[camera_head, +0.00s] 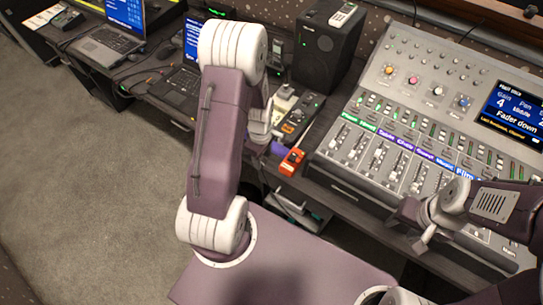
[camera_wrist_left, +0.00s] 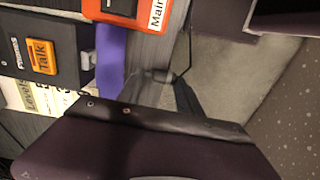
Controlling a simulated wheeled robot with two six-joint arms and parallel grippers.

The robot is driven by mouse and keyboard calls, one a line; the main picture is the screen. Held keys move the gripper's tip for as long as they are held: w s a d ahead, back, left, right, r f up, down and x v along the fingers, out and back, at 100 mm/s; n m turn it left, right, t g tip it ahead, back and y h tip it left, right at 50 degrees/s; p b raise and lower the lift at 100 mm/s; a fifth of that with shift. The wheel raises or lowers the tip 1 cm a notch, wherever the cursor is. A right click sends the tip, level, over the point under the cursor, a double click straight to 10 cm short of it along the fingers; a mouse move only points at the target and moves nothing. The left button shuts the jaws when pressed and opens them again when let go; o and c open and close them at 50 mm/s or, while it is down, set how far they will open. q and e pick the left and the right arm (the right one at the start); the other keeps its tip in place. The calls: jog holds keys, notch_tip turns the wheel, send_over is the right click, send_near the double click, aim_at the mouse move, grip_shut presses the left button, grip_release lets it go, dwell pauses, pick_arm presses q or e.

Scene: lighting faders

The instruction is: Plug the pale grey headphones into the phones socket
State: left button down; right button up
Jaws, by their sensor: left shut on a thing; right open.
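In the left wrist view my left gripper (camera_wrist_left: 158,88) is shut on a small dark plug (camera_wrist_left: 162,75) with a thin dark cable running up from it. The plug is beside a purple strip and apart from the dark box (camera_wrist_left: 60,62) with the orange Talk button. A small grey piece (camera_wrist_left: 88,61) sticks out of that box's side; I cannot tell whether it is a socket or a plug. My right gripper (camera_head: 424,236) is open, in front of the mixing desk.
The mixing desk (camera_head: 345,187) fills the right. An orange box (camera_head: 291,162) sits at the desk's left front edge and shows in the left wrist view (camera_wrist_left: 135,8). A black speaker (camera_head: 325,50) and laptops (camera_head: 108,42) stand behind. Open floor lies left.

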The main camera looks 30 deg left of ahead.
pick_arm(q)
jog(key=shift+w, duration=0.45)
jog(key=shift+w+d, duration=0.25)
jog(key=shift+w, duration=1.15)
jog(key=shift+w+d, duration=0.2)
jog(key=shift+w, duration=1.2)
jog(key=shift+r, duration=0.1)
pick_arm(e)
jog(key=shift+d+f, duration=0.15)
jog(key=shift+f, duration=0.15)
